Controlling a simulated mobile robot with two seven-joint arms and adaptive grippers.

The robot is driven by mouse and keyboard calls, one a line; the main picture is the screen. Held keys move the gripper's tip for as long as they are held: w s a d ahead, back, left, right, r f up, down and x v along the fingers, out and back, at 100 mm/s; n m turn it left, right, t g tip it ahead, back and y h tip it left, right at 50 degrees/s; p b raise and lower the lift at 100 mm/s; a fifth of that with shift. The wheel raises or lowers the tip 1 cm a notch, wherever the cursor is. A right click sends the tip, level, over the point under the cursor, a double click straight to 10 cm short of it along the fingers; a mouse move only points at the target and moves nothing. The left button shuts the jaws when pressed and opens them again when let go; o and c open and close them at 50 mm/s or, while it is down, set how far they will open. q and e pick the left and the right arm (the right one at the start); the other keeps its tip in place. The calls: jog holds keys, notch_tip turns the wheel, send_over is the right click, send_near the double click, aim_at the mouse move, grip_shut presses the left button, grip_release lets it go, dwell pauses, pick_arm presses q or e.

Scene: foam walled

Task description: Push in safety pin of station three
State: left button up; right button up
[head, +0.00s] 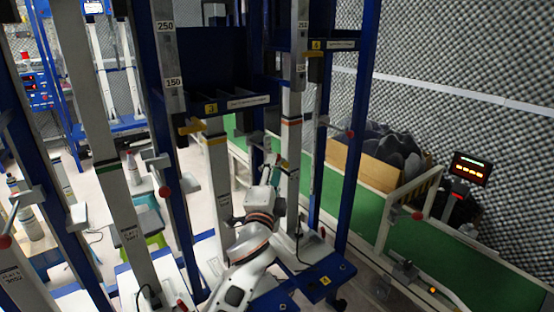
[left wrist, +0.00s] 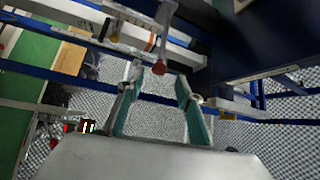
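The plate marked 3 (head: 211,108) is on the blue frame in the middle of the head view, above a white post (head: 218,165). My left gripper (head: 272,170) is raised beside a grey bracket (head: 257,139) right of that post. In the left wrist view my left gripper (left wrist: 158,100) is open, with its two fingers spread. A red ball-ended pin (left wrist: 159,68) on a metal rod shows just beyond and between the fingertips. I cannot tell whether they touch it. In the head view this pin is not clearly seen, seemingly behind my gripper. My right gripper is out of view.
Similar red knobs stand on neighbouring stations, one to the left (head: 165,191) and one to the right (head: 350,134). Blue uprights (head: 358,120) and white posts crowd my arm. A green conveyor (head: 440,250) and a display (head: 471,168) are at the right.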

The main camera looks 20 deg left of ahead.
aim_at(262, 148)
pick_arm(q)
jog(key=x, duration=0.6)
jog(key=shift+w, duration=0.15)
grip_shut()
